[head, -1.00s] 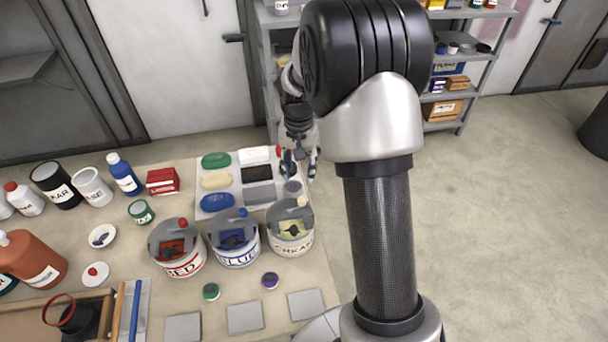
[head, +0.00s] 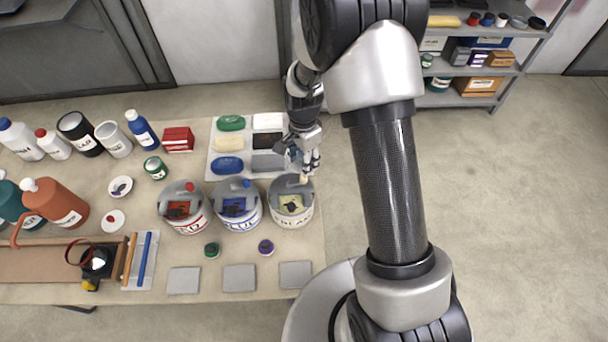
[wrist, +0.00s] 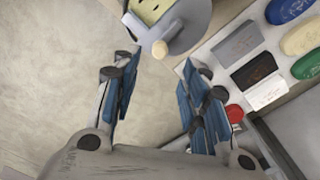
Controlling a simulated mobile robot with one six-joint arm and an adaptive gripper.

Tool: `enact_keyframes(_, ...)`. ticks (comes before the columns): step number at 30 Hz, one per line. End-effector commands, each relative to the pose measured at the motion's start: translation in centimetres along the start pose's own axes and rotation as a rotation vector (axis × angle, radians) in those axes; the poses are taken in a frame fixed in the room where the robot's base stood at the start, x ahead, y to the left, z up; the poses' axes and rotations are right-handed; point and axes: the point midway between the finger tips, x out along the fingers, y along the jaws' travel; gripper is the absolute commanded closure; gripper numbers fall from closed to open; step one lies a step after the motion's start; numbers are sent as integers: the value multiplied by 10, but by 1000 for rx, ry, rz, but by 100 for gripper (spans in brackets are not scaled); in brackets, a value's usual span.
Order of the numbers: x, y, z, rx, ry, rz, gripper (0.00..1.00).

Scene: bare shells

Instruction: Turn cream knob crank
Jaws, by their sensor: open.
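The can with the cream knob (head: 291,206) stands at the right end of the row of three cans on the table, with yellow-cream contents under its grey lid. Its cream knob (wrist: 159,48) shows at the top middle of the wrist view, just beyond the fingertips. In the head view the knob (head: 303,179) is right below my gripper (head: 306,168). In the wrist view my gripper (wrist: 158,72) is open, its blue-padded fingers spread to either side with nothing between them. The fingers appear apart from the knob; the exact height gap cannot be told.
A red-knob can (head: 184,213) and a blue-knob can (head: 236,212) stand left of the cream one. A pale tray (head: 214,165) of coloured blocks lies behind. Grey square pads (head: 239,278) lie in front. Open floor is to the right.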

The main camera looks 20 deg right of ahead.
Motion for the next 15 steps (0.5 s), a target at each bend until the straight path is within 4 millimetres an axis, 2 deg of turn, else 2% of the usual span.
enact_keyframes(1,14,1,0,0,-2,4,59)
enact_keyframes(6,49,1,0,0,-1,4,59)
enact_keyframes(10,69,0,0,-1,-1,1,59)
enact_keyframes(15,83,0,0,-1,0,0,59)
